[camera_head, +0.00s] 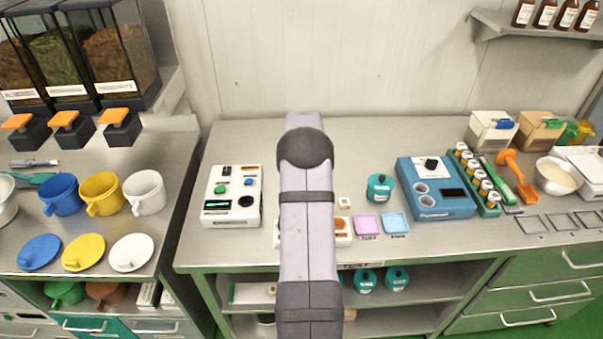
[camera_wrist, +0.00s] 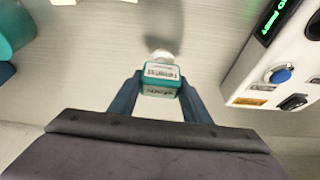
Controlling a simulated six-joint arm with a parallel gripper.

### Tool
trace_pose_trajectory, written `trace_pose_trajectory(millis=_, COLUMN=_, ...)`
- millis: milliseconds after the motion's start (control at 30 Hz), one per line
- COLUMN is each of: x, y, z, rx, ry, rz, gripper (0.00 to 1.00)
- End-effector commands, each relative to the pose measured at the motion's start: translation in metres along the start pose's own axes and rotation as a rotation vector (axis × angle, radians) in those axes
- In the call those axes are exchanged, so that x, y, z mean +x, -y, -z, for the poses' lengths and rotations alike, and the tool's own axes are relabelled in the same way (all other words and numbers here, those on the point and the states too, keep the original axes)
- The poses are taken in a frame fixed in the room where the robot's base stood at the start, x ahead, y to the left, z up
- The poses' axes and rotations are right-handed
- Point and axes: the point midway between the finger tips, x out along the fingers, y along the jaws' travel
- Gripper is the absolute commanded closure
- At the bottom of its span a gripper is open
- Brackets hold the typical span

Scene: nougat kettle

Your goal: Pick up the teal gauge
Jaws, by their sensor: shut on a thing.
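The teal gauge (camera_wrist: 161,73) is a small teal block with a white printed label, and a pale round tip shows at its far end in the wrist view. My gripper (camera_wrist: 160,88) is shut on it, with one dark blue finger on each side. A shadow lies on the grey bench just beyond the gauge. I cannot tell whether the gauge touches the bench. In the head view my own arm hides both the gripper and the gauge.
A white device (camera_head: 232,197) with a green display stands left of my arm; it also shows at the right in the wrist view (camera_wrist: 285,70). A teal canister (camera_head: 380,187), pink pad (camera_head: 367,224), blue pad (camera_head: 396,223) and blue device (camera_head: 436,188) stand to the right.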

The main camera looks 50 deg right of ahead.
Motion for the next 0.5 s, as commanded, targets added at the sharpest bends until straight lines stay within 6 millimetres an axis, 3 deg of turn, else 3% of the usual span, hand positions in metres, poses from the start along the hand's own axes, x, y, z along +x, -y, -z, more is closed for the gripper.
trace_pose_trajectory(millis=500, x=-0.068, y=0.000, z=0.030, rx=0.000, ry=-0.007, rz=0.001, gripper=0.82)
